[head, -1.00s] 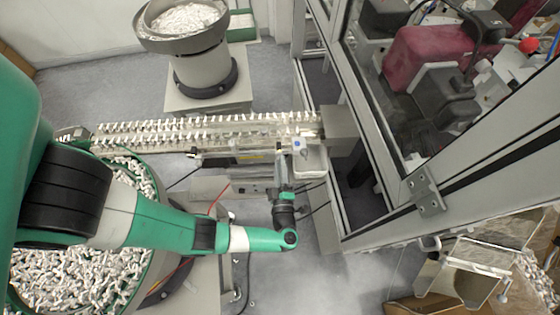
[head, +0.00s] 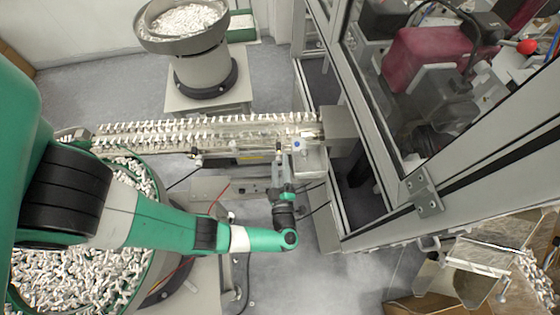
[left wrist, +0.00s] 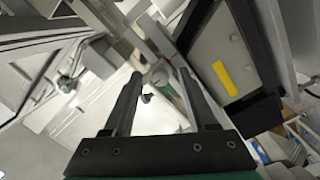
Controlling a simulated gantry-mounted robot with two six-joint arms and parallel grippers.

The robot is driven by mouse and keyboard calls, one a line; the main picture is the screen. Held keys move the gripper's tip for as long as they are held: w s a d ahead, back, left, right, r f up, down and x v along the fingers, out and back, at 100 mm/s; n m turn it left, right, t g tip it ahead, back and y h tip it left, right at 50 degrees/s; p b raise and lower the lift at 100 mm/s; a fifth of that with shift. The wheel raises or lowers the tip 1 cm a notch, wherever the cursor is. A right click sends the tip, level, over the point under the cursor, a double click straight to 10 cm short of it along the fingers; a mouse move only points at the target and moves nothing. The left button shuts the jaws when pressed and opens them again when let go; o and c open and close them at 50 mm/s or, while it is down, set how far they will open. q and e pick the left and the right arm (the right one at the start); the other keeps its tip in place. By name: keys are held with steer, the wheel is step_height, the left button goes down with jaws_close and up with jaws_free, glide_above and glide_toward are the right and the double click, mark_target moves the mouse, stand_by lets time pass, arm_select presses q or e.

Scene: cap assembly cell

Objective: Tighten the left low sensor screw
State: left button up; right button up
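My left gripper (head: 287,168) is at the end of the feeder rail (head: 215,133), beside a small white box with a blue mark (head: 298,145). In the left wrist view, its two dark fingers (left wrist: 160,74) stand apart, with a gap between the tips. A small round grey screw-like head (left wrist: 160,78) shows between the fingertips, apart from both as far as I can see. A small dark knob (left wrist: 147,98) is just below it. I cannot tell for certain which of these is the left low sensor screw. My right gripper is not in view.
A grey plate with a yellow label (left wrist: 228,78) is close to the right finger. The framed glass machine (head: 375,150) stands right of the rail. A bowl of white parts (head: 185,25) stands behind, and another (head: 75,280) is at the lower left. Open floor lies below the gripper.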

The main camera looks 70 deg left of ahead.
arm_select(q)
steer(key=b+v, duration=0.2)
steer(key=v, duration=0.9)
steer(key=shift+d, duration=0.35)
steer(key=shift+s, duration=0.1)
